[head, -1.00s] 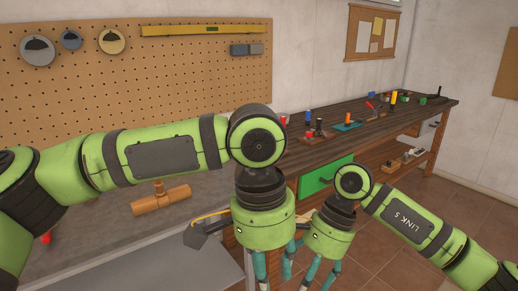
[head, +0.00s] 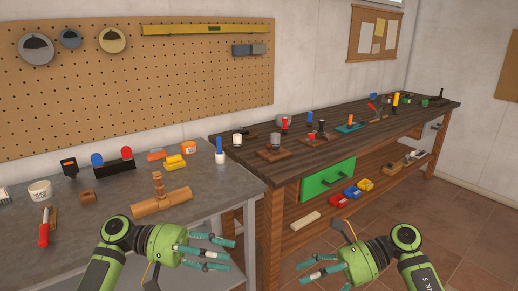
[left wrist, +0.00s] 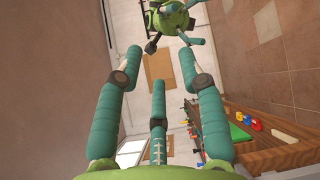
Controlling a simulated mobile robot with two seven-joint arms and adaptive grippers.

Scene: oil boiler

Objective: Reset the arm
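My left gripper (head: 212,252) is low in the middle of the head view, in front of the grey bench, with its teal fingers pointing right. In the left wrist view its fingers (left wrist: 158,85) are spread with nothing between them. My right gripper (head: 318,258) is low and to the right in the head view, with its fingers pointing left towards the left gripper. Its fingers are spread and hold nothing that I can see. The right gripper also shows at the top of the left wrist view (left wrist: 178,22). The two grippers are apart.
The grey workbench (head: 95,235) carries a wooden T-shaped piece (head: 161,202), a red-handled screwdriver (head: 44,230) and small items. The tiled floor (head: 445,240) at right is clear.

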